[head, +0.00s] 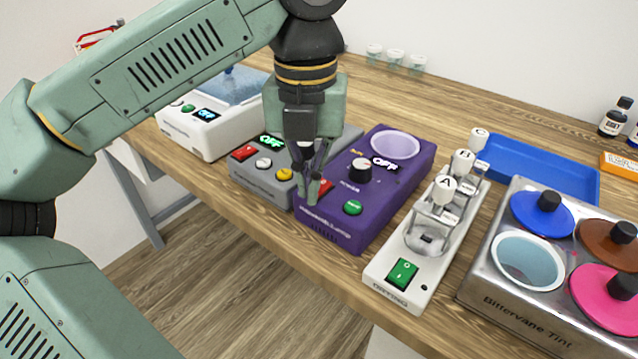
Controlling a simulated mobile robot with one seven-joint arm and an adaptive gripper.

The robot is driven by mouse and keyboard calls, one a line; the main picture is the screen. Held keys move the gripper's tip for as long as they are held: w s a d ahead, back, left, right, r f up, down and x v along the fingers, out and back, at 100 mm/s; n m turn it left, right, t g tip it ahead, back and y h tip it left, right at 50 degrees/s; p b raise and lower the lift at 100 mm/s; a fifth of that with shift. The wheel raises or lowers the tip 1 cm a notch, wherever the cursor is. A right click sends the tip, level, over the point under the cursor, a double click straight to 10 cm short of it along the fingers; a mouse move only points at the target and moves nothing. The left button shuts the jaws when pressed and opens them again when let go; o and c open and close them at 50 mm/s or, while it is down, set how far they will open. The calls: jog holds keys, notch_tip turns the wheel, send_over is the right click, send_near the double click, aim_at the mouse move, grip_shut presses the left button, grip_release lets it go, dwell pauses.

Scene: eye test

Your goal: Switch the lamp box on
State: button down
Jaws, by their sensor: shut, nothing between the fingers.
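The purple box (330,225) on the table looks like the lamp box, with a pale round lens (395,145) on top. Its small display (385,163) reads OFF. It has a black knob (360,169), a green button (352,207) and a red button (326,186); its front label is too small to read surely. My gripper (313,193) is shut and empty, pointing down at the box's left side beside the red button. It partly hides that button, and I cannot tell whether the fingertips touch it.
A grey box (262,190) with OFF display stands left, a white box (195,135) beyond. Small cups (395,57) stand behind. The table's front edge is close.

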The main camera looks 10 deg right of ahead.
notch_tip(320, 180, up, 7)
jog(key=p, duration=0.5)
dwell(0.5)
